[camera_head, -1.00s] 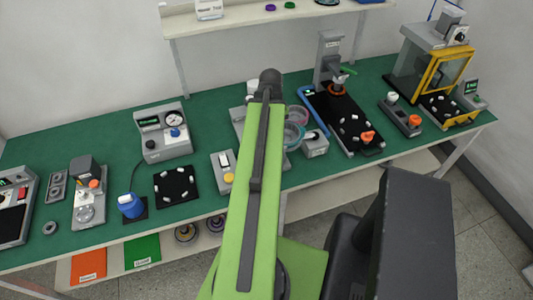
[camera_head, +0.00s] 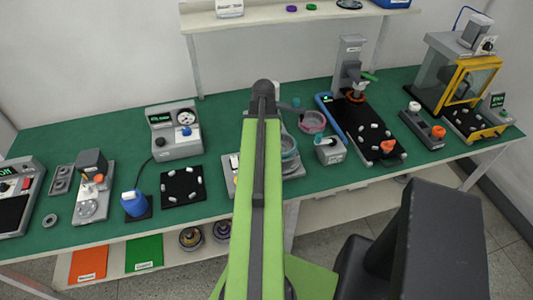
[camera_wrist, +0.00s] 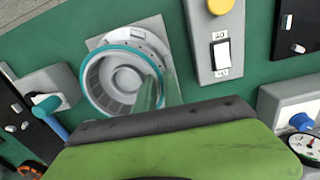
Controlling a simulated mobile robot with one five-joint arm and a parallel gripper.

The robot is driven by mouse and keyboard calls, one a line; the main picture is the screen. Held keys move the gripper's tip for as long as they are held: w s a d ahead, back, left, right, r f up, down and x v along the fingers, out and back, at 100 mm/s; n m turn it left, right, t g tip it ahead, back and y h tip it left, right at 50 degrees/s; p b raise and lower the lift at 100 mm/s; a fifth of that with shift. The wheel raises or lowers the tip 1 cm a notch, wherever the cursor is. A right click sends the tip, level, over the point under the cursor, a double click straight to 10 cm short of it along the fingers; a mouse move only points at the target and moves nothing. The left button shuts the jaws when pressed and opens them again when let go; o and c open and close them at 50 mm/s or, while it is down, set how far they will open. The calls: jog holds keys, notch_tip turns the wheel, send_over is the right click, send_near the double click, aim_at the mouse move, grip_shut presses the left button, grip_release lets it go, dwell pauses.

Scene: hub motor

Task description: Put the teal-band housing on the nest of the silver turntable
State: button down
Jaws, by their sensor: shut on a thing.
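The teal-band housing (camera_wrist: 125,78) is a round grey open cup with a teal rim. In the wrist view it is over the silver turntable's grey square plate (camera_wrist: 96,42). My gripper (camera_wrist: 158,92) is shut on its near right wall. I cannot tell whether the housing rests on the nest or hangs just above it. In the head view the housing (camera_head: 290,147) shows just right of my green arm. The turntable's plate (camera_head: 293,168) shows below it. My arm hides the rest of the turntable, and my fingertips, there.
A pink-band housing (camera_head: 312,122) stands behind and right. A grey box with a teal knob (camera_head: 330,150) is close on the right. A switch box with a yellow button (camera_wrist: 213,50) is close on the turntable's other side. A gauge box (camera_head: 175,130) stands further left.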

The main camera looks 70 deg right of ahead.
notch_tip(320, 180, down, 4)
jog(key=b, duration=0.4)
jog(key=shift+f, duration=0.15)
jog(key=shift+r, duration=0.25)
jog(key=shift+f, duration=0.25)
jog(key=c, duration=1.5)
grip_release()
jog(key=shift+r, duration=0.1)
notch_tip(320, 180, up, 12)
jog(key=p, duration=1.2)
jog(key=shift+w+a+r, duration=0.1)
jog(key=shift+r, duration=0.15)
jog(key=shift+f, duration=0.1)
